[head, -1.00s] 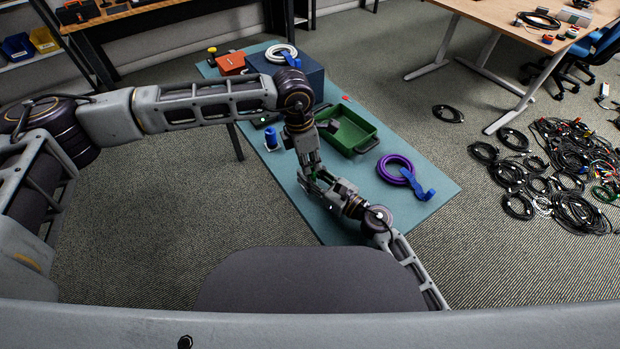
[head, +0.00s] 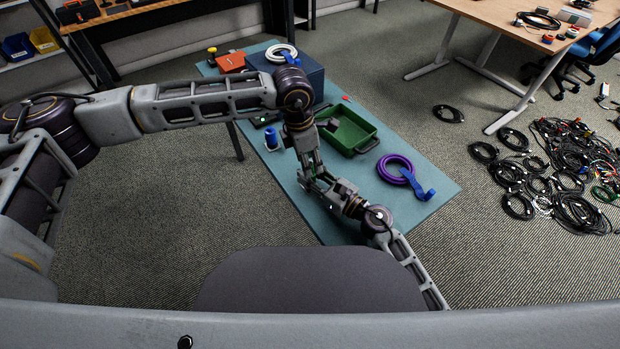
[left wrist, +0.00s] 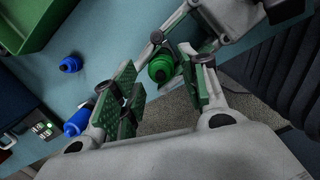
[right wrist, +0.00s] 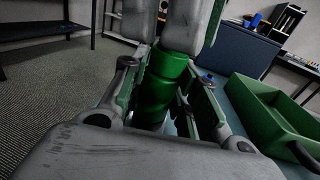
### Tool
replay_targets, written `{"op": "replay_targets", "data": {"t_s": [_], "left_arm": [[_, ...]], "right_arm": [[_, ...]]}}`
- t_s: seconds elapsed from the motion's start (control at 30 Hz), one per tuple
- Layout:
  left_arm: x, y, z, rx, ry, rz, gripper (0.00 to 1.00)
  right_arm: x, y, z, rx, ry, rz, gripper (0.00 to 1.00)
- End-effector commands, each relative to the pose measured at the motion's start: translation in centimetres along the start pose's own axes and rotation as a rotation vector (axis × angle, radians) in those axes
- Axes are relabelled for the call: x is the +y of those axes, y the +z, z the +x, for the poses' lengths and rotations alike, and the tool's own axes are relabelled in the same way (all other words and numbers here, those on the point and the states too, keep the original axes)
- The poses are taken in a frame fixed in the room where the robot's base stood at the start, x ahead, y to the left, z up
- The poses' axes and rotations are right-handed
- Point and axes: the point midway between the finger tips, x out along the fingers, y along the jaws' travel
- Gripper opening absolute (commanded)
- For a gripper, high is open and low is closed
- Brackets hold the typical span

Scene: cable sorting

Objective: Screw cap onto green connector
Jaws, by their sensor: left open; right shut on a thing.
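A green cylindrical connector (right wrist: 155,95) stands between the fingers of my right gripper (right wrist: 157,108), which is shut on it. A wider green section (right wrist: 166,62) sits at its upper end. I cannot tell whether this is the cap or how far it is seated. In the left wrist view the round green end (left wrist: 160,68) shows between the open fingers of my left gripper (left wrist: 166,80), with a gap on each side. The left fingers come in from above in the right wrist view. In the head view both grippers meet over the near table edge and largely hide the connector.
A green tray (head: 371,147) stands on the teal table (head: 435,193) beyond my grippers. A purple coil (head: 388,160) with a blue strap lies to its right. A blue connector (head: 271,139) is at the left table edge. A blue box (head: 312,78) stands farther back.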

Motion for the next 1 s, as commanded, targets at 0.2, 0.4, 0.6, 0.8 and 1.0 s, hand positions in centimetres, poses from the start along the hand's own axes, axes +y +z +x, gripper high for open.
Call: {"op": "replay_targets", "data": {"t_s": [0.2,0.4,0.6,0.8,1.0], "left_arm": [[0.1,0.1,-2.1,-0.003,0.003,0.000,0.43],[0.1,0.0,-4.9,-0.002,0.003,0.000,0.43],[0.1,0.0,-7.9,-0.002,0.002,-0.001,0.43],[0.1,0.0,-10.3,-0.001,0.002,-0.001,0.43],[0.1,0.0,-11.4,-0.001,0.001,0.000,0.43]], "right_arm": [[0.0,0.0,0.0,0.000,0.000,0.000,0.00],[0.0,0.0,0.0,0.000,0.000,0.000,0.00],[0.0,0.0,0.0,0.000,0.000,0.000,0.00],[0.0,0.0,0.0,0.000,0.000,0.000,0.00],[0.0,0.0,0.0,0.000,0.000,0.000,0.00]]}}
